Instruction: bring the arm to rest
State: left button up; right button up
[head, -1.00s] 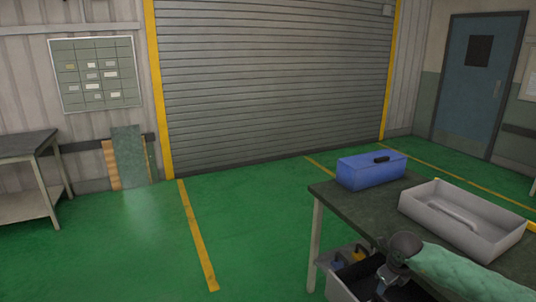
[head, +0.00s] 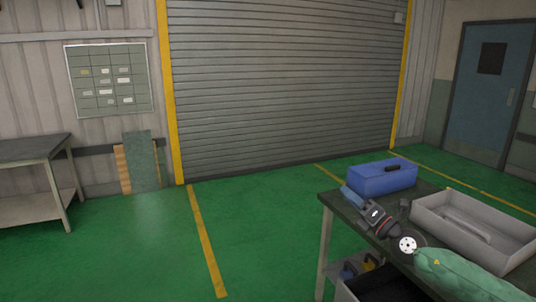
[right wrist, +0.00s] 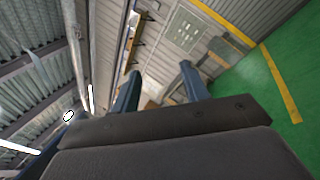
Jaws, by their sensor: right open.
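My right arm comes in from the lower right in a green padded sleeve (head: 465,276). My right gripper (head: 362,204) is raised in front of the dark workbench (head: 331,201) and points up and to the left. In the right wrist view its two bluish fingers stand apart with nothing between them, so the gripper (right wrist: 161,75) is open and empty. My left gripper is out of view.
A blue case (head: 383,180) and a grey tray (head: 420,209) stand on the workbench. A shelf with small items lies under it. A side table (head: 30,150) is at the left. Green floor (head: 110,250) before the roller shutter (head: 290,90) is clear.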

jog(key=s+d+r+m+t+h, duration=0.1)
jog(key=d+m+t+h, duration=0.2)
jog(key=m+h, duration=0.6)
jog(key=d+r+m+t+h, duration=0.25)
jog(key=m+h, duration=0.35)
jog(key=m, duration=0.4)
jog(key=s+d+f+m+g+h, duration=0.1)
jog(key=s+f+m+g+h, duration=0.2)
jog(key=f, duration=0.5)
jog(key=s+f+m+g+h, duration=0.1)
jog(key=s+f+m+g, duration=0.4)
jog(key=f, duration=0.3)
jog(key=s+a+f+m+g+y, duration=0.1)
jog(key=s+a+f+g, duration=0.3)
jog(key=s+f, duration=0.6)
jog(key=s+a+f+m+g+y, duration=0.2)
jog(key=s+a+f+g+y, duration=0.1)
jog(key=s+f, duration=0.8)
jog(key=s+a+f+m+g+y, duration=0.2)
jog(key=s+a+f+g, duration=0.4)
jog(key=s, duration=1.2)
notch_tip(320, 180, down, 5)
jog(key=shift+a+r+y, duration=0.1)
jog(key=shift+a+y, duration=0.2)
jog(key=shift+y, duration=0.1)
